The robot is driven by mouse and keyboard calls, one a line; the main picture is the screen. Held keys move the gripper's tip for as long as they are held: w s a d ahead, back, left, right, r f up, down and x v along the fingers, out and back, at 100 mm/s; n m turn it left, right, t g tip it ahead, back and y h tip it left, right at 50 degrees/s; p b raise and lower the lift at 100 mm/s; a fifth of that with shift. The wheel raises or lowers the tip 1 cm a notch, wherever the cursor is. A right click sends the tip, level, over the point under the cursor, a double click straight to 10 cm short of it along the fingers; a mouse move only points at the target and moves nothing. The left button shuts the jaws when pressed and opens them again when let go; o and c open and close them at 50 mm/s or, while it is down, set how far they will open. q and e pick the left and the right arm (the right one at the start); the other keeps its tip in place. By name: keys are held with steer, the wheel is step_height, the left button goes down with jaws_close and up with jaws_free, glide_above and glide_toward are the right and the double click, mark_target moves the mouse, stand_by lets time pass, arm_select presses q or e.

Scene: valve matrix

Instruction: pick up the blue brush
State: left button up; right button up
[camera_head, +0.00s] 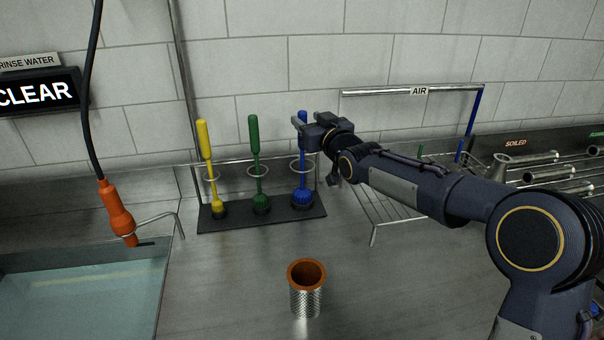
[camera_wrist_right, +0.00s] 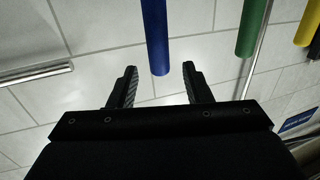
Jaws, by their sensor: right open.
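The blue brush (camera_head: 302,178) stands upright at the right end of the dark rack, bristles down, its shaft passing through a wire ring. My right gripper (camera_head: 298,122) is at the top of its handle and hides part of it. In the right wrist view the blue handle (camera_wrist_right: 157,40) hangs into the gap between the open fingers of my right gripper (camera_wrist_right: 160,84), its end near the fingertips, with space on both sides. The fingers do not visibly touch it. My left gripper is not in view.
A green brush (camera_head: 255,150) and a yellow brush (camera_head: 205,150) stand left of it in the rack (camera_head: 235,222). A wire shelf (camera_head: 395,215) lies to the right. A metal cup (camera_head: 306,300) stands in front; a water basin (camera_head: 85,300) and orange nozzle (camera_head: 117,210) are left.

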mark_target(305, 117)
steer(key=p+x, duration=0.1)
steer(key=x, duration=0.2)
steer(key=shift+w+a, duration=0.2)
steer(key=shift+w, duration=0.15)
jaws_close()
